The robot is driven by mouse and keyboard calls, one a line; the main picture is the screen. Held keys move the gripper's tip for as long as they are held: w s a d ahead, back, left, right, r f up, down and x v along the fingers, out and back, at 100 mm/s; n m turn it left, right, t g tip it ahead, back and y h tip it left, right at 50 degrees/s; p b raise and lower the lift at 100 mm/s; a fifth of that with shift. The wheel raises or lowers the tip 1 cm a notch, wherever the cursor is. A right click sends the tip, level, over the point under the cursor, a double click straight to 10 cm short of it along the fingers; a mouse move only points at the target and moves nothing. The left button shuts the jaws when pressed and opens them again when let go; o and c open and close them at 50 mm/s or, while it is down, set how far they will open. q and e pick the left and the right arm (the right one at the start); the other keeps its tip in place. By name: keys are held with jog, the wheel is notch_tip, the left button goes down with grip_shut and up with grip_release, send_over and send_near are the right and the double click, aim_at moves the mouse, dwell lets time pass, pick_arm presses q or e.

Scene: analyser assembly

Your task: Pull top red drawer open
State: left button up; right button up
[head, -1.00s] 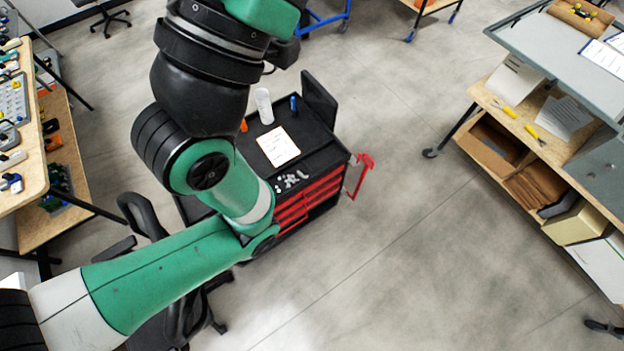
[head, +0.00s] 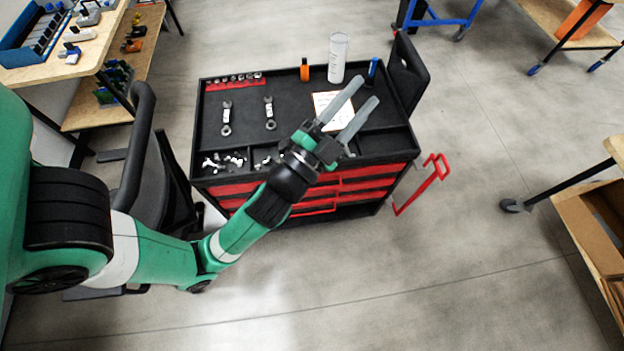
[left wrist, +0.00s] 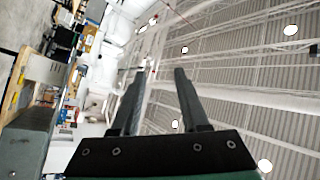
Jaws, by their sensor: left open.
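The top red drawer (head: 236,188) is the uppermost red front on the black tool cart, in the middle of the head view. It looks shut, and my left arm hides part of it. My left gripper (head: 362,101) is open and empty, with two long grey fingers over the right part of the cart top. In the left wrist view its fingers (left wrist: 158,75) stand apart and point toward the ceiling. More red drawer fronts lie below the top one. My right gripper is not in view.
The cart top (head: 190,150) holds wrenches (head: 227,118), a white cylinder (head: 338,57), an orange item (head: 305,70) and a sheet of paper. A red side handle (head: 423,184) sticks out right. A black chair (head: 143,130) stands close on the left. Floor in front is clear.

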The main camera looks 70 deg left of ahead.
pick_arm(q)
jog(key=s+a+f+m+g+b, duration=0.1)
jog(key=s+f+b, duration=0.3)
jog(key=f, duration=0.7)
jog(key=s+f+m+g+b, duration=0.1)
jog(key=f+b, duration=0.6)
jog(key=f, duration=0.5)
jog(key=s+a+f+m+g+b, duration=0.1)
jog(key=s+f+g+b, duration=0.3)
jog(key=f, duration=0.7)
jog(key=m+b, duration=0.2)
jog(key=b, duration=0.8)
send_near(311, 189)
jog(key=shift+h, duration=0.3)
jog(key=p+x, duration=0.4)
jog(key=x, duration=0.6)
jog(key=shift+w+a+f+p, duration=0.1)
jog(key=shift+a+f+p, duration=0.1)
jog(key=shift+p, duration=0.15)
grip_shut()
